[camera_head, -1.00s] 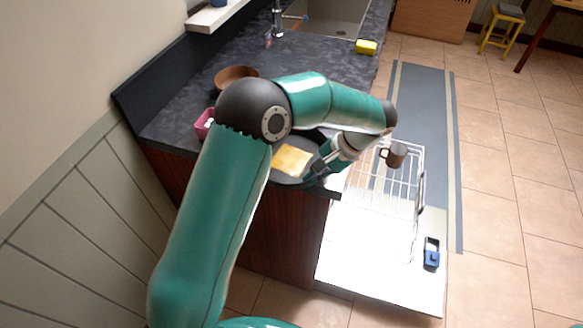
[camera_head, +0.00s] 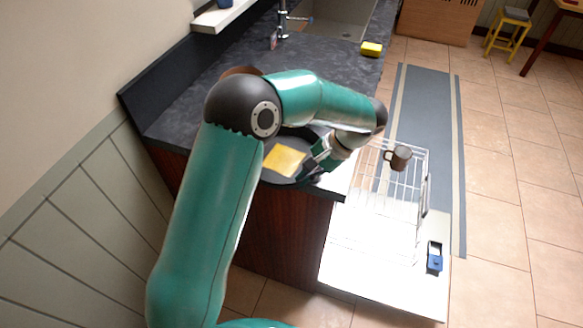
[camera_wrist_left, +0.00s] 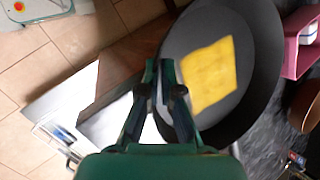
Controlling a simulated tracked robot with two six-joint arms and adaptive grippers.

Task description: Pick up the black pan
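The black pan (camera_wrist_left: 263,40) is wide, round and dark, and a flat yellow square piece (camera_wrist_left: 208,76) lies in it. In the head view the pan (camera_head: 272,176) is at the near end of the counter, partly hidden by my left arm. My left gripper (camera_wrist_left: 160,64) is at the pan's near edge, with its fingers closed to a narrow gap there. It appears to grip the pan's edge or handle; the exact contact is hidden. In the head view the left gripper (camera_head: 308,172) is right of the yellow piece (camera_head: 284,160). My right gripper is not in view.
A pink container (camera_wrist_left: 297,45) and a brown bowl (camera_wrist_left: 304,106) are beside the pan. An open dishwasher rack (camera_head: 400,190) with a brown mug (camera_head: 400,157) is right of the counter (camera_head: 215,100). A yellow sponge (camera_head: 371,48) lies near the sink.

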